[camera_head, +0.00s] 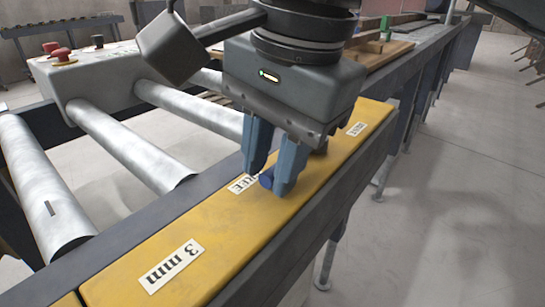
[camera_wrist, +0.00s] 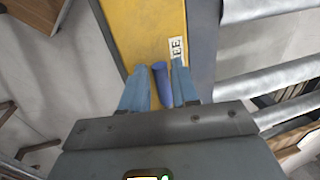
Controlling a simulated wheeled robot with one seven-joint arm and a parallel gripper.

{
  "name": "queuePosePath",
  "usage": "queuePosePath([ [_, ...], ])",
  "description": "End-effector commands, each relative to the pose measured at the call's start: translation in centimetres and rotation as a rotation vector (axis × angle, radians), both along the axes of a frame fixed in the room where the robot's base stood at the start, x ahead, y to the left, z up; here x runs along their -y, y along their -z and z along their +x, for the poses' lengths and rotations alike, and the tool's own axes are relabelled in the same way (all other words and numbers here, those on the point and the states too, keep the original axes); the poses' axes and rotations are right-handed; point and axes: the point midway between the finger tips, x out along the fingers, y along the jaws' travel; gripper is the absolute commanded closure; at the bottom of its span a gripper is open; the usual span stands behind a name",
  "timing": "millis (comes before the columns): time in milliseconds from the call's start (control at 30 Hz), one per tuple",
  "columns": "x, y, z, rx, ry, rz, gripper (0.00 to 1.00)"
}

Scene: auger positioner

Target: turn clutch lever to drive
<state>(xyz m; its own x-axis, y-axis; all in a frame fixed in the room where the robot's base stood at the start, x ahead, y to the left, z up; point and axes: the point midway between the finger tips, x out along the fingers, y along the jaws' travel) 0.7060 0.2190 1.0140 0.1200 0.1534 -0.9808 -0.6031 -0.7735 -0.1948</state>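The clutch lever (camera_head: 267,178) shows as a short blue rounded handle over the yellow housing (camera_head: 215,237). It lies between the two blue fingers of my gripper (camera_head: 266,182), close to a partly hidden label (camera_head: 242,184) ending in "EE". In the wrist view the lever (camera_wrist: 162,85) stands between the spread fingers (camera_wrist: 158,68), nearer the right finger, with a gap on the left. Contact with the right finger cannot be told. A farther label (camera_head: 356,129), too small to read surely, is on the housing's far end. The lever's base is hidden.
A "3 mm" label (camera_head: 172,266) is on the near part of the housing. Metal rollers (camera_head: 130,145) and a grey control box with buttons (camera_head: 85,72) are at left. Wooden boards (camera_head: 385,48) lie on the bench behind. The floor at right is clear.

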Motion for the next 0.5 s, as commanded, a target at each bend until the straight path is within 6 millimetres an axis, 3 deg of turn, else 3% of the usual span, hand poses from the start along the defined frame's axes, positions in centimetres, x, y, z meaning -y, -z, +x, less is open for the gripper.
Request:
queuePosePath([
  [267,-0.03,0.12,0.02,0.001,0.0,0.001,0.72],
  [500,-0.02,0.11,0.01,0.0,0.0,0.0,0.95],
])
